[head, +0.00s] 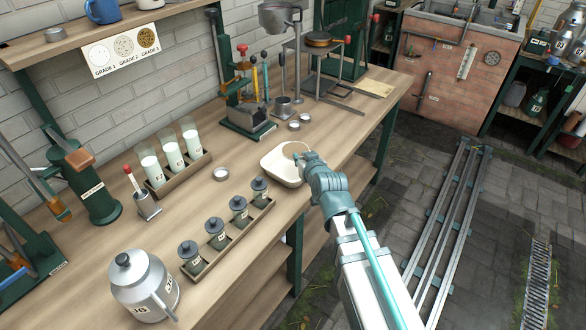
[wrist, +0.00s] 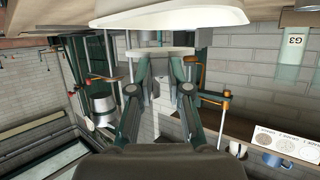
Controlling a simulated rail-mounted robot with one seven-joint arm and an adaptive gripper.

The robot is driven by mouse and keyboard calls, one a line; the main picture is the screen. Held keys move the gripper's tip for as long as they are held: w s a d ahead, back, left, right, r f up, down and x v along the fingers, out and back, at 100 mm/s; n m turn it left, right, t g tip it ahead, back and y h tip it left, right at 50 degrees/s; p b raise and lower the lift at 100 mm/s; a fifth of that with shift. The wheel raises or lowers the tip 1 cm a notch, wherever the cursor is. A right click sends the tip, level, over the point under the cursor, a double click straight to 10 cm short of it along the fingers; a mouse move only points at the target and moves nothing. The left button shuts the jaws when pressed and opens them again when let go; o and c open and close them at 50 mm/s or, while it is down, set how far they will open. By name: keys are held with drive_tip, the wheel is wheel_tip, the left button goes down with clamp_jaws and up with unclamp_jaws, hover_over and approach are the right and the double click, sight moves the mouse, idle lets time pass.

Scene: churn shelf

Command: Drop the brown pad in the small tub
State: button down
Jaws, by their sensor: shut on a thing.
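The brown pad (head: 293,148) is a thin tan disc at my gripper's tips in the head view. My gripper (head: 304,157) is shut on its edge, over the back right of the small tub (head: 270,168). This tub is a shallow, cream, rounded tray on the bench. In the wrist view the pad (wrist: 160,52) shows nearly edge-on and pale at the fingertips of my gripper (wrist: 163,62), with the pale tub (wrist: 170,18) beyond it. I cannot tell whether the pad touches the tub.
A rack of lidded jars (head: 239,212) and a metal can (head: 143,285) stand at front left. A rack of milk bottles (head: 172,155) is behind. A green press (head: 247,105) and metal stand (head: 318,70) are behind the tub.

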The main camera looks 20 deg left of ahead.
drive_tip(key=shift+f+b, duration=0.45)
drive_tip(key=shift+f, duration=0.75)
drive_tip(key=c, duration=1)
unclamp_jaws()
drive_tip(key=shift+c, duration=0.2)
drive_tip(key=shift+r, duration=0.15)
wheel_tip(320, 180, up, 10)
